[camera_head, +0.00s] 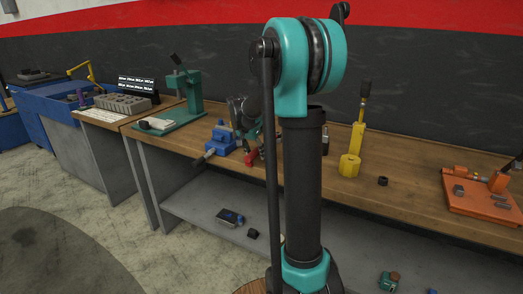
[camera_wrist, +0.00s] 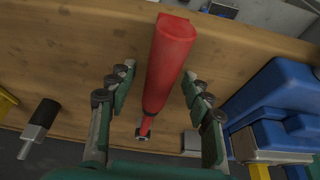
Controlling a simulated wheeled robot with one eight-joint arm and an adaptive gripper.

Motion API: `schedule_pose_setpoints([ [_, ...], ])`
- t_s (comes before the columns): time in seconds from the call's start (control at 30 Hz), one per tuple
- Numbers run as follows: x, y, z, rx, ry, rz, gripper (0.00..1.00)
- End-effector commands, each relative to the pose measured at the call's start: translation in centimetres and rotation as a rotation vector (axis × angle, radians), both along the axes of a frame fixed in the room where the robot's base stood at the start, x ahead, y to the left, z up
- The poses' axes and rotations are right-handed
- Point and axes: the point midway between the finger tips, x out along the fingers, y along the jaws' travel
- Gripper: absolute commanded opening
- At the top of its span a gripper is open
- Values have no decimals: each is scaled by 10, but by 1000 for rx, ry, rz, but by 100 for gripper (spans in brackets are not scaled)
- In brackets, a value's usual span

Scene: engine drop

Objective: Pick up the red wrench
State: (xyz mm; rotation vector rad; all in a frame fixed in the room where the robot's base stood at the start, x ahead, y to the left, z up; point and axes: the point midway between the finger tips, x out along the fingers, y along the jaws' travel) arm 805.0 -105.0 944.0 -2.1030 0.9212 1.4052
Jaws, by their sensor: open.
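The red wrench (camera_wrist: 170,55) lies on the wooden workbench in the wrist view, its thick red handle toward the bench edge and its narrow metal end pointing down the picture. My gripper (camera_wrist: 158,76) is open, with one finger on each side of the wrench and a visible gap on both sides. In the head view, a small red part of the wrench (camera_head: 251,158) shows on the bench beside the blue vise; my arm covers some of that area. My gripper (camera_head: 243,112) is partly hidden there behind my arm, above the bench.
A blue vise (camera_head: 220,138) stands close to the wrench; it also shows at right in the wrist view (camera_wrist: 275,110). A black-handled tool (camera_wrist: 42,122) lies to the left. A yellow tool (camera_head: 351,162), black ring (camera_head: 382,181) and orange plate (camera_head: 470,198) stand farther right.

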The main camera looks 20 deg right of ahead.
Motion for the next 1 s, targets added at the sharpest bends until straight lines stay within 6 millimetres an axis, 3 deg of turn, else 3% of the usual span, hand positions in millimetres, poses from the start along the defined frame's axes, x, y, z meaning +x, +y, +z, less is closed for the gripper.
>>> schedule_pose_setpoints([
  [1.0, 1, -2, -10, 0, 0, 0, 50],
])
